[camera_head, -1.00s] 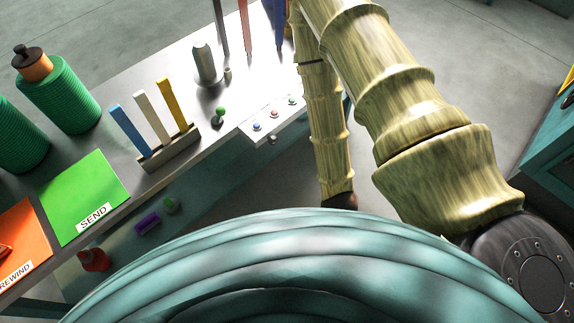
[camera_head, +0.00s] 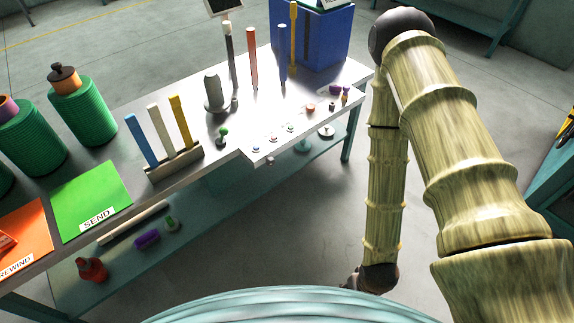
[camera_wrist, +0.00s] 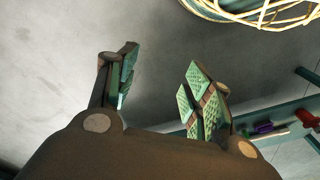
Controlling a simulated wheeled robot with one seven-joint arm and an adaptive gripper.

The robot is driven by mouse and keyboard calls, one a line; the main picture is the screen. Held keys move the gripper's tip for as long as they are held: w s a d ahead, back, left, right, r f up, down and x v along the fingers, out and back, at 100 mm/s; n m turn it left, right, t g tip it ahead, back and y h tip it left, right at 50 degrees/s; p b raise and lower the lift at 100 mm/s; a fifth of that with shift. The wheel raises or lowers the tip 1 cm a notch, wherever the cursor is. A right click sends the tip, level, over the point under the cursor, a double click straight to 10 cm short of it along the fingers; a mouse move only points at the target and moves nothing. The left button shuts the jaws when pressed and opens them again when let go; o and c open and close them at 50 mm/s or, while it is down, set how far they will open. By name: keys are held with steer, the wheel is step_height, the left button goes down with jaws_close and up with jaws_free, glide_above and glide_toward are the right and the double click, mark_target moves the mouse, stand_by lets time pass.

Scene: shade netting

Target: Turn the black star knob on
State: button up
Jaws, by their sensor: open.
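In the head view a small dark knob on a pale round base (camera_head: 326,131) sits at the table's front edge, right of the button panel. It may be the black star knob, but it is too small to make out a star shape. Another small dark piece (camera_head: 332,106) lies just behind it. My gripper (camera_wrist: 163,88) shows in the wrist view with its green-padded fingers apart and nothing between them. It points at bare grey floor, away from the knob. In the head view my gripper is not visible; my arm hangs right of the table.
The table (camera_head: 110,130) carries a panel with several small buttons (camera_head: 273,139), upright coloured bars (camera_head: 178,118), green bottles (camera_head: 80,108) and a blue bin (camera_head: 325,38). A lower shelf (camera_head: 195,215) holds small items.

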steer(key=w+a+f+t+y+b, duration=0.1)
steer(key=w+a+f+t+b, duration=0.1)
steer(key=w+f+b, duration=0.3)
steer(key=w+a+f+t+b, duration=0.1)
steer(key=w+b, duration=0.2)
steer(key=w, duration=0.4)
steer(key=n+t+y+b, duration=0.5)
steer(key=t+y+b, duration=0.5)
steer(key=b, duration=1.8)
glide_toward(273, 163)
steer(key=shift+t+h, duration=0.4)
steer(key=b+x, duration=0.1)
steer(key=x, duration=0.4)
steer(key=b+x, duration=0.1)
steer(key=x, duration=0.4)
steer(key=shift+s+a, duration=0.1)
steer(key=shift+a, duration=0.35)
steer(key=c, duration=1)
